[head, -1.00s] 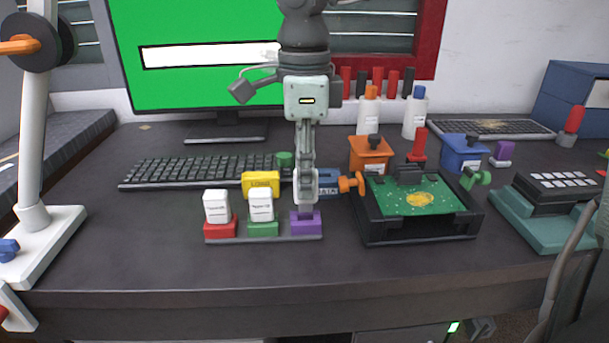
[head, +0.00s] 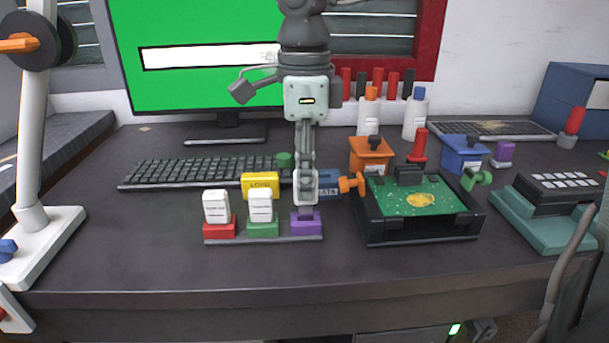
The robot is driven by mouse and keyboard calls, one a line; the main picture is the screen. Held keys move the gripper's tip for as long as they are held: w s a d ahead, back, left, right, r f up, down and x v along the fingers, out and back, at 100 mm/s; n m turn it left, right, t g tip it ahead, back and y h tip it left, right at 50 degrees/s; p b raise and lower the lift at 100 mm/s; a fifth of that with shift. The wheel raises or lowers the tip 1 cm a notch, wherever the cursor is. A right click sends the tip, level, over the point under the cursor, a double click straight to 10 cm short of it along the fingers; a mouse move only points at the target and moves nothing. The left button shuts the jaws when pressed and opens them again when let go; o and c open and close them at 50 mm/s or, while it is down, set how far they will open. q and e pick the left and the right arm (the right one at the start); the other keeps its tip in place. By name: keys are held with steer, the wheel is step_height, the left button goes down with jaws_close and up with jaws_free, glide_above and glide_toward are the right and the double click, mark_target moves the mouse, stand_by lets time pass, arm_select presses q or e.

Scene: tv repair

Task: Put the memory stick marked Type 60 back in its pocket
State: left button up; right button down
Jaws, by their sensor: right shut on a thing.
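My right gripper (head: 305,204) points straight down at the purple pocket (head: 306,224), at the right end of a low rack (head: 265,240). It is shut on a memory stick, mostly hidden by the fingers. I cannot read its mark or tell how deep it sits in the pocket. One white memory stick (head: 216,206) stands upright in the red pocket (head: 220,230). Another white stick (head: 260,206) stands upright in the green pocket (head: 263,230). Their labels are too small to read. My left gripper is not in view.
A yellow block (head: 261,184) and a keyboard (head: 200,171) lie behind the rack. The table front is clear.

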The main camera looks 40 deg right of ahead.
mark_target(304, 202)
steer(key=shift+f+b, duration=1.45)
steer(key=shift+f, duration=0.1)
steer(key=c, duration=1.3)
jaws_free()
steer(key=shift+c, duration=0.2)
steer(key=shift+r, duration=0.1)
step_height(304, 202, up, 12)
